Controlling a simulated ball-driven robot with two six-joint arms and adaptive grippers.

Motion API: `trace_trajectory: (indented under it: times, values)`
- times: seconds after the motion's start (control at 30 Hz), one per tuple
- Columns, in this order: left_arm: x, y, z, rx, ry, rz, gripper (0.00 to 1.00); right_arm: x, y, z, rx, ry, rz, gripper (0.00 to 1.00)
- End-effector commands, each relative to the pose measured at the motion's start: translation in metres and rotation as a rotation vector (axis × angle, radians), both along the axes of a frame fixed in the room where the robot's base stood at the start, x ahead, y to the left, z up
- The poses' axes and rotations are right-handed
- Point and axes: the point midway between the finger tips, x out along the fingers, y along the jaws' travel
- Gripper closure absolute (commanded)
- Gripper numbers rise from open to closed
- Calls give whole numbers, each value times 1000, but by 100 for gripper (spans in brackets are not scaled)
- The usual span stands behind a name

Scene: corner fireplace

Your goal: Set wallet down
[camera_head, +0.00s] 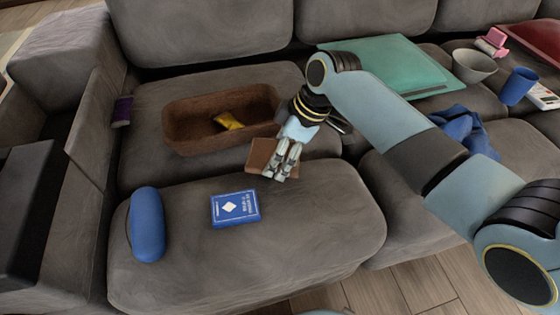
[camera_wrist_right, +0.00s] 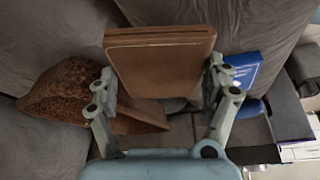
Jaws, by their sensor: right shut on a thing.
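The brown wallet (camera_head: 262,153) is in my right gripper (camera_head: 283,172), above the sofa seat beside the brown box. In the right wrist view the wallet (camera_wrist_right: 160,65) sits between the two fingers of the right gripper (camera_wrist_right: 162,95), which are shut on its sides. From the head view I cannot tell whether the wallet touches the cushion. My left gripper is not in view.
A brown open box (camera_head: 185,130) with a yellow item (camera_head: 228,121) lies behind. A blue card box (camera_head: 235,208) and a blue case (camera_head: 147,224) lie in front. A green folder (camera_head: 392,62), grey bowl (camera_head: 474,66) and blue cup (camera_head: 518,86) are at right. Front cushion has bare room.

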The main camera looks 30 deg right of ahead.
Motion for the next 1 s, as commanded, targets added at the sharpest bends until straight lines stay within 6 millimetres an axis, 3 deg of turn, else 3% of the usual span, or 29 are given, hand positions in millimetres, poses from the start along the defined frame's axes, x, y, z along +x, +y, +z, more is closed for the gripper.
trace_trajectory:
  times: [0.03, 0.13, 0.5, 0.53, 0.63, 1.0]
  values:
    - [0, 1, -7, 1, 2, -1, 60, -2, 0, -14, 0, 5, 0, 55]
    - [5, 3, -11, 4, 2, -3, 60, -2, 0, -28, 1, 5, -1, 55]
    - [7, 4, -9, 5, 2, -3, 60, -1, 0, -30, 1, 1, -1, 55]
    - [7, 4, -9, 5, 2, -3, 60, -1, 0, -30, 1, 1, -1, 14]
    - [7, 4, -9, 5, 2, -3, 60, -1, 0, -29, 1, 1, -1, 1]
    - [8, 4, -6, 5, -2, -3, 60, -2, -1, -22, 0, 0, -1, 0]
